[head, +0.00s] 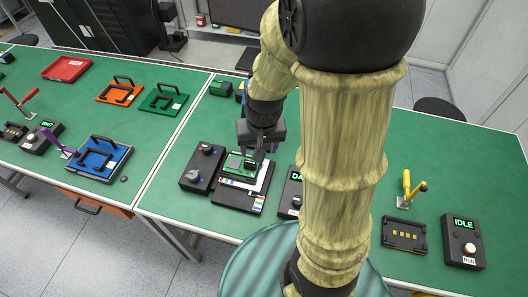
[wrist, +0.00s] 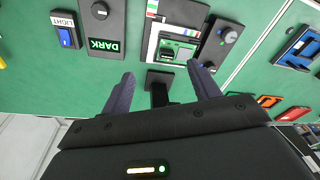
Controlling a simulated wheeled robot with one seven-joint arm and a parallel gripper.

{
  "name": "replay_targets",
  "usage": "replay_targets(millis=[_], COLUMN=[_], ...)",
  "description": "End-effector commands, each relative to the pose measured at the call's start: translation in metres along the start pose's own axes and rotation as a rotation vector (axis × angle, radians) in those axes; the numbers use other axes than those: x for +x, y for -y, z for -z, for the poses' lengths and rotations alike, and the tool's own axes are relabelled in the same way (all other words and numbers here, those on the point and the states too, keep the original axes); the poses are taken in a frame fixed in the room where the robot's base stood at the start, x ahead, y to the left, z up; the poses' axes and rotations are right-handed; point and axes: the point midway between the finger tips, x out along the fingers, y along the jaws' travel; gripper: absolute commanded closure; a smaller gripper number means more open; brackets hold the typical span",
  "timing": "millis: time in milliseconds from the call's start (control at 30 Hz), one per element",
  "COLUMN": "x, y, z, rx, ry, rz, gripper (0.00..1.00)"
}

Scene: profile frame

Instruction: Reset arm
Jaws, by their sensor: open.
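My gripper (head: 262,148) is above the right-hand green bench, near the black fixture (head: 228,198) that carries a green circuit board (head: 236,172). In the wrist view my gripper (wrist: 160,72) has its two fingers spread wide, with nothing held between them. The circuit board (wrist: 170,52) shows beyond the fingertips. A black post on a flat foot (wrist: 160,80) shows in the gap between the fingers; I cannot tell how near it is. My arm hides part of the bench in the head view.
A knobbed black box (head: 202,167) stands left of the fixture, and a box reading DARK (wrist: 104,25) on its other side. An IDLE box (head: 463,241) and yellow-handled clamp (head: 408,190) are at right. Blue (head: 98,158), orange (head: 119,91) and green (head: 163,99) handled plates lie left.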

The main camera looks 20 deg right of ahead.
Motion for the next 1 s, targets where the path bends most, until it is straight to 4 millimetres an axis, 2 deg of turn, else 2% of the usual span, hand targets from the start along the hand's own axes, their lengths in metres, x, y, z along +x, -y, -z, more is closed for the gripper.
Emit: replay_targets(millis=[100,200,500,633,833,1000], x=[-0.018,-0.025,-0.026,-0.018,0.009,0.009], y=[-0.005,-0.006,-0.007,-0.007,-0.009,-0.009], z=[-0.023,-0.034,-0.037,-0.038,-0.042,-0.042], rx=[-0.114,-0.174,-0.196,-0.195,-0.194,-0.194], ry=[-0.054,-0.077,-0.084,-0.083,-0.083,-0.083], rz=[-0.006,-0.015,-0.019,-0.019,-0.019,-0.019], gripper=[0.39,0.39,0.39,0.39,0.39,0.39])
